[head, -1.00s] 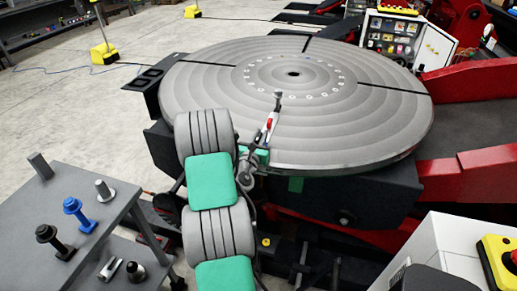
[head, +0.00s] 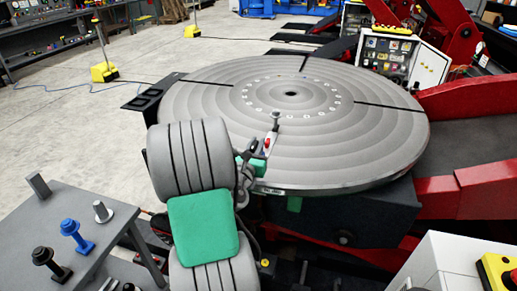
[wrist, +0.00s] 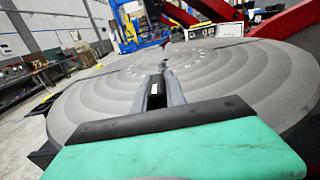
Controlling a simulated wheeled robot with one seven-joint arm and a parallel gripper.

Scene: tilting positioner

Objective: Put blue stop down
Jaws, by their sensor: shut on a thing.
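The blue stop (head: 78,235) stands upright on the grey side table at the lower left, apart from my gripper. My gripper (head: 269,142) is over the near part of the round turntable (head: 350,135). It is shut on a small grey piece (head: 276,121), which sticks up past the fingertips. In the wrist view the fingers (wrist: 163,90) point across the turntable, with the grey piece (wrist: 165,66) at their tips. Whether this piece touches the turntable, and its full shape, I cannot tell.
A black stop (head: 50,262) and a grey stop (head: 102,211) stand beside the blue one on the side table (head: 35,215). Red positioner arms (head: 470,105) and a control cabinet (head: 405,55) flank the turntable's right. Most of its top is clear.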

